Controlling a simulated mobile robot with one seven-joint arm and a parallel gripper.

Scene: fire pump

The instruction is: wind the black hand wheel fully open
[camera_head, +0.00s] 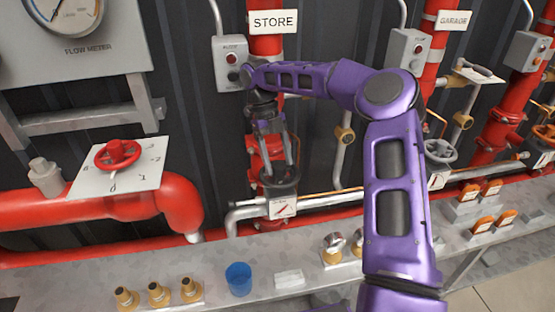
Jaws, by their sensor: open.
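The black hand wheel (283,187) sits on the red pipe below the STORE sign, in the middle of the view. Its far part is partly hidden by my gripper. My gripper (278,168) points down from my purple arm. Its two fingers are apart, with the tips at or just above the wheel. I cannot tell whether they touch its rim. A small white plate with a red mark (283,208) is just below the wheel.
A red hand wheel (117,154) is on a white dial plate at left. A grey hand wheel (440,151) is right of my arm. A grey button box (231,62) is close to my wrist. A blue cup (239,279) and brass fittings (158,293) stand on the ledge.

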